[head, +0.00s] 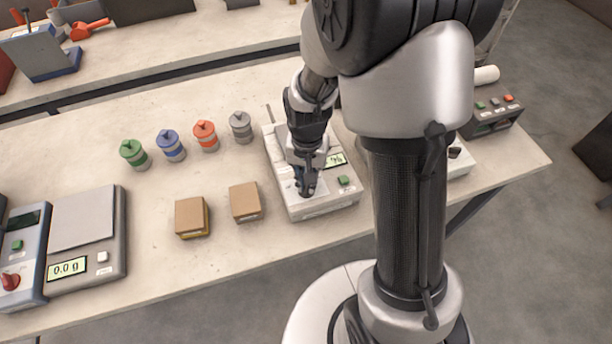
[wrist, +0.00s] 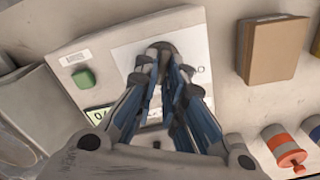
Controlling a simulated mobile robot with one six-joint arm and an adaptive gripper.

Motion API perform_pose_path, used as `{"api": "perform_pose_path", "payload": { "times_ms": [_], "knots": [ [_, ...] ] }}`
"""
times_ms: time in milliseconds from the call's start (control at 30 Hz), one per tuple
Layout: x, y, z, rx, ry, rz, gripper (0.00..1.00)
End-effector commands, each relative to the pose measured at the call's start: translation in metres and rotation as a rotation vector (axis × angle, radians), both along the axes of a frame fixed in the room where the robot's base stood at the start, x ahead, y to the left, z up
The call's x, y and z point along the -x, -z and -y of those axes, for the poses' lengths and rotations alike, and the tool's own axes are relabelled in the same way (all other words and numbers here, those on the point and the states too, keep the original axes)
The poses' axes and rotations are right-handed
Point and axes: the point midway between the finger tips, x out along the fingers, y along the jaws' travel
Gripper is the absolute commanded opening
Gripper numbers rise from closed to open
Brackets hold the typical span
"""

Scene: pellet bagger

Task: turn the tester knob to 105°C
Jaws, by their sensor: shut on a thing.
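The tester (head: 325,207) is a pale box on the bench, with a green button (head: 344,181) and a small display (head: 336,159) that is partly covered by my arm. My gripper (head: 306,190) points down onto the tester's face. In the wrist view, my gripper (wrist: 165,58) has its fingertips closed together on the dark round knob (wrist: 181,47). The knob is mostly hidden by the fingers, and I cannot read its pointer. The green button (wrist: 84,78) and part of the display (wrist: 97,114) also show in the wrist view.
Two cardboard boxes (head: 245,202) stand left of the tester. Green, blue, red and grey capped canisters (head: 205,136) stand behind them. A scale (head: 85,225) is at the far left, and a dark device (head: 492,115) is at the right. The bench front between scale and boxes is clear.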

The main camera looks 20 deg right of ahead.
Motion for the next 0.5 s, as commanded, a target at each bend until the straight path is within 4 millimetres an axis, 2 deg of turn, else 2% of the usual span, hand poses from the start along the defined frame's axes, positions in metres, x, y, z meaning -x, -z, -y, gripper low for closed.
{"api": "perform_pose_path", "payload": {
  "times_ms": [500],
  "knots": [
    [0.0021, -0.0007, 0.0030, 0.000, 0.420, 0.001, 0.00]
  ]
}}
